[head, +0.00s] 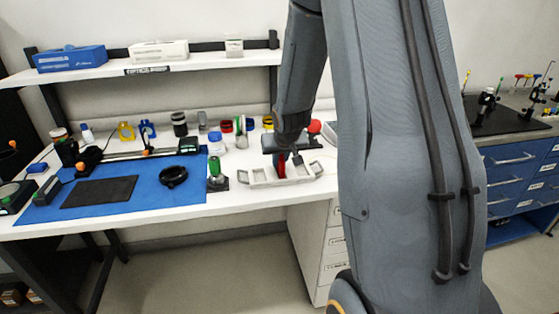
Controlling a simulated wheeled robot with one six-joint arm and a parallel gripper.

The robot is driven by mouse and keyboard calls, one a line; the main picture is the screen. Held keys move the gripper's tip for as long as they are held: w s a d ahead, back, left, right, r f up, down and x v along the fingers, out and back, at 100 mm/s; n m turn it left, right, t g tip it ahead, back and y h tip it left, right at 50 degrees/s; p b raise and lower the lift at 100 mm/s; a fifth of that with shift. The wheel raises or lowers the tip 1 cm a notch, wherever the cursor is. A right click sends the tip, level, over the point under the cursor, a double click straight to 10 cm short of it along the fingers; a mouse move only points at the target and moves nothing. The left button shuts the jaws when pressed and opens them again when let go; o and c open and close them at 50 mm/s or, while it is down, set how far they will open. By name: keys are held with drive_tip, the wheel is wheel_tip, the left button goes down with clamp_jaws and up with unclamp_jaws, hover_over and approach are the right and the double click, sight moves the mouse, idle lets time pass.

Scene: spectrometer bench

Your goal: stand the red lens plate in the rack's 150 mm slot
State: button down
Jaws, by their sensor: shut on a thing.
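My gripper (284,155) is over the pale rack (259,182) near the bench's front right. It is shut on the red lens plate (282,168), which shows as a narrow upright red strip below the jaws. The plate's lower end overlaps the rack's middle in the picture; I cannot tell whether it is inside a slot or just above. The gripper hides the plate's upper part and some of the rack. The slot markings are too small to read, so I cannot tell which slot is the 150 mm one.
A green-topped piece (214,168) on a dark base stands just left of the rack. A blue mat (130,205) carries a black ring (173,177) and a dark pad (100,191). Several bottles and jars line the back. The bench's front edge is close to the rack.

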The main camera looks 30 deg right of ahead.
drive_tip(key=c, duration=1.7)
unclamp_jaws()
drive_tip(key=p+v, duration=0.3)
drive_tip(key=v, duration=0.4)
drive_tip(key=shift+s+a+r, duration=0.1)
drive_tip(key=shift+s+r, duration=0.1)
drive_tip(key=shift+r, duration=0.1)
